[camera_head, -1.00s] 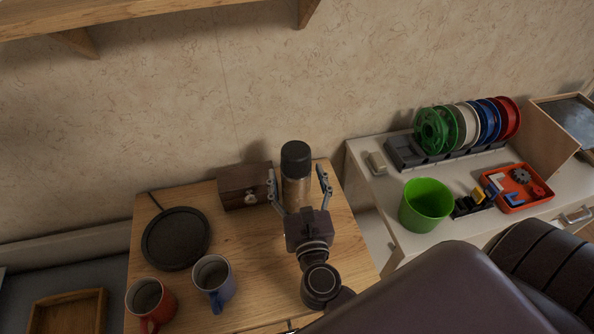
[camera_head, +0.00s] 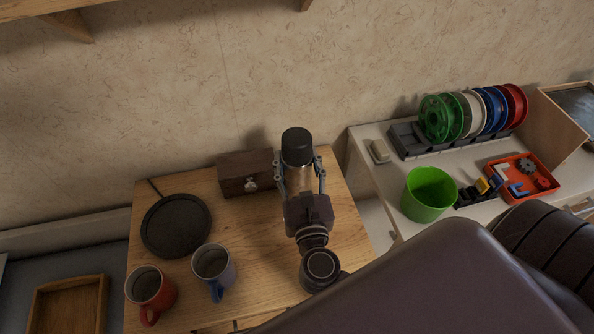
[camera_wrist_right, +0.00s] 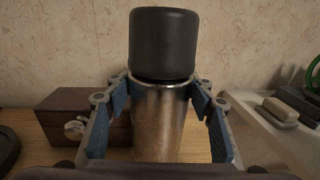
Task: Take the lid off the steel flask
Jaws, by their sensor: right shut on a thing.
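The steel flask (camera_head: 298,178) stands upright on the wooden table, and its metal body also shows in the right wrist view (camera_wrist_right: 161,120). Its black lid (camera_head: 297,146) is on top; in the right wrist view the lid (camera_wrist_right: 163,44) sits on the flask's neck with a dark seam under it. My right gripper (camera_head: 300,172) is shut on the flask's body, one finger on each side, below the lid. In the right wrist view, the gripper's blue-padded fingers (camera_wrist_right: 162,98) flank the upper body. My left gripper is not in view.
A dark wooden box (camera_head: 246,174) stands just left of the flask. A black round plate (camera_head: 176,225), a red mug (camera_head: 150,291) and a blue mug (camera_head: 214,268) are on the table's left. A white cabinet with a green bucket (camera_head: 429,194) and an orange tray (camera_head: 523,178) is at right.

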